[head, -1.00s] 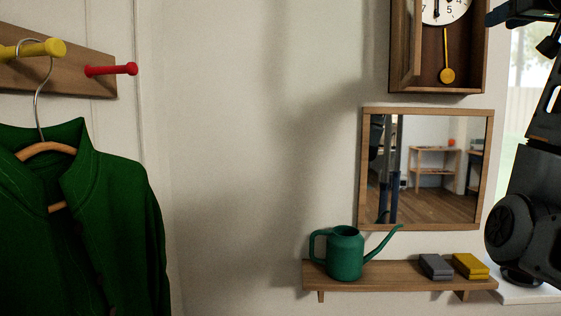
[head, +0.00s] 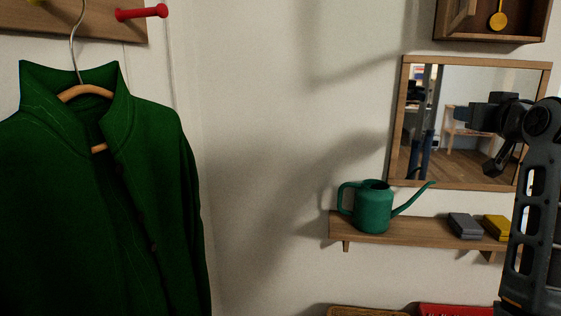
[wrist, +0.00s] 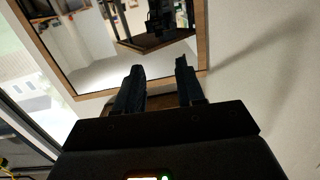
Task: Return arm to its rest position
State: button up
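My gripper (wrist: 160,66) shows in the wrist view with its two dark fingers apart and nothing held between them. Beyond the fingertips is the wood-framed mirror (wrist: 205,45), which reflects part of my arm. In the head view my black arm (head: 537,200) rises at the right edge and bends over to the left at its top. Its upper end overlaps the right part of the mirror (head: 398,130). The fingers cannot be made out clearly in the head view.
A wooden shelf (head: 400,236) below the mirror bears a green watering can (head: 374,208), a grey block (head: 464,226) and a yellow block (head: 496,227). A green jacket (head: 95,200) hangs at left. A pendulum clock (head: 525,22) is above. A red item (head: 455,310) shows at the bottom.

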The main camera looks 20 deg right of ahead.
jog(key=s+a+f+n+y, duration=0.1)
jog(key=a+f, duration=0.4)
jog(key=f, duration=0.4)
jog(key=s+a+f, duration=0.1)
jog(key=a+f, duration=0.5)
jog(key=f, duration=0.3)
jog(key=s+a+f+n+y, duration=0.2)
jog(key=s+a+f, duration=0.8)
jog(key=a+f, duration=0.15)
jog(key=s+a+f+n+y, duration=0.25)
jog(key=s+a+f, duration=0.25)
jog(key=s+a, duration=0.6)
jog(key=s+a+r+y, duration=0.1)
jog(key=s+a, duration=0.1)
jog(key=s, duration=0.6)
jog(key=s+a+r+y, duration=0.1)
jog(key=s+a+r, duration=0.1)
jog(key=s, duration=0.7)
jog(key=shift+s+r+n+y, duration=0.15)
jog(key=shift+r+n+y, duration=0.1)
jog(key=shift+n+y, duration=0.1)
jog(key=shift+a, duration=0.1)
jog(key=shift+c, duration=0.4)
